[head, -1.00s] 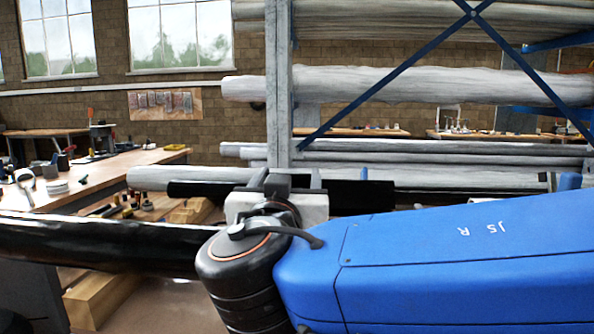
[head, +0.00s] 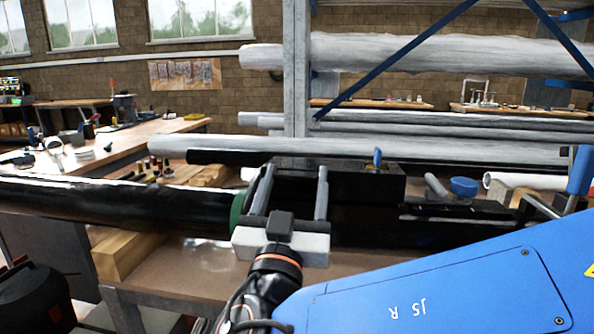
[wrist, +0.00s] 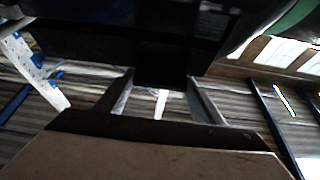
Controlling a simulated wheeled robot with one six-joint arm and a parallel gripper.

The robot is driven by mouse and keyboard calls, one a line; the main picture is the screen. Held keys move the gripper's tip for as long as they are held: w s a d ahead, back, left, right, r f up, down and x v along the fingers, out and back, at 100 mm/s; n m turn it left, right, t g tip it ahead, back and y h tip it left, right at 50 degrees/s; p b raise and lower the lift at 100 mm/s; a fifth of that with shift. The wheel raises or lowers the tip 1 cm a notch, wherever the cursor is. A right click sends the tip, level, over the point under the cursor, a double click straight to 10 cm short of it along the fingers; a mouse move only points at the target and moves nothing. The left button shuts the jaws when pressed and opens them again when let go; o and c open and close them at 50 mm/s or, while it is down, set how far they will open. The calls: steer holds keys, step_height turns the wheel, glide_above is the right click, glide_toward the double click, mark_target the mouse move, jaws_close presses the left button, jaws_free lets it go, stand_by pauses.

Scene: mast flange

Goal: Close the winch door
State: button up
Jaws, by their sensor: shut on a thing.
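The black mast (head: 110,205) lies level across the bench, with a green ring (head: 238,212) just left of my gripper. My gripper (head: 295,172) is over the mast, its two pale fingers pointing away from me. It is shut on a dark part (head: 294,190), which looks like the winch door; the door's edges merge with the black mast, so I cannot tell how far open it is. In the wrist view the fingers (wrist: 162,80) reach up to a broad dark surface (wrist: 150,50), and the exact contact is hard to see.
A black box with a blue knob (head: 378,158) stands right behind the gripper. A blue bowl (head: 464,187) is farther right. A grey post (head: 296,75) and racks of wrapped tubes (head: 420,55) stand behind. A wooden block (head: 135,255) supports the mast at left.

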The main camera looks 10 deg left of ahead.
steer(key=shift+s+f, duration=0.15)
steer(key=shift+f, duration=0.85)
steer(key=o, duration=1.5)
steer(key=shift+s, duration=0.45)
steer(key=v, duration=1.6)
steer(key=shift+s+f, duration=0.2)
steer(key=shift+s, duration=0.05)
